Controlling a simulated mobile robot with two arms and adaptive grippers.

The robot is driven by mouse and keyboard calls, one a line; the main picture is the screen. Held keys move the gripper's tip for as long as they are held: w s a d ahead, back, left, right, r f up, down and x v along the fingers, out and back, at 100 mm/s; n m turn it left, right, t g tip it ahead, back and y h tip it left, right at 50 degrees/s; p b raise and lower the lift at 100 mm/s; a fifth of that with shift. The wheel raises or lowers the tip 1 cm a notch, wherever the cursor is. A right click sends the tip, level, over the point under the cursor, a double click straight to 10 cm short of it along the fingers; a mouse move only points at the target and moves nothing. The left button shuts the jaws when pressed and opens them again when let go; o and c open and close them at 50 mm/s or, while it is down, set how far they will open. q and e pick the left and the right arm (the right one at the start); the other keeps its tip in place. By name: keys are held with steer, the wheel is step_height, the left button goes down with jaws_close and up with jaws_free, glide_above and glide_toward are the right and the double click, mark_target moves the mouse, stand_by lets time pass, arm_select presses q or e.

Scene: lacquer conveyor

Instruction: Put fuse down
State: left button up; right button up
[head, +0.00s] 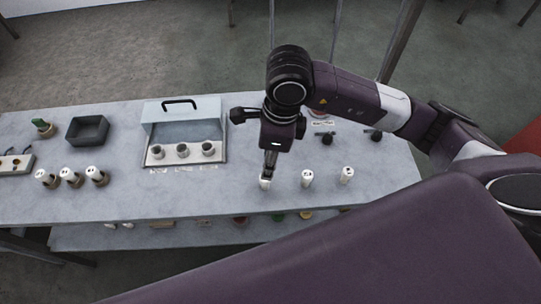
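A white fuse (264,184) is at the front of the grey table, right of the centre of the view. My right gripper (268,172) comes down over it from above, its narrow fingers close together at the fuse's top. The fuse looks upright, with its lower end at or just above the tabletop; I cannot tell which. Two more white fuses, one (307,179) and another (346,175), stand upright in a row to its right. My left gripper is not in view.
A fuse box (184,133) with an open lid holds several dark round sockets. Left of it are a dark tray (87,130), several white-and-brown fuses (71,177) and a green-topped piece (43,127). Small dark parts (327,138) lie behind the right fuses. A lower shelf (160,236) runs below.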

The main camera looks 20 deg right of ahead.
steer(key=shift+s+d+r, duration=0.15)
steer(key=shift+r, duration=1.35)
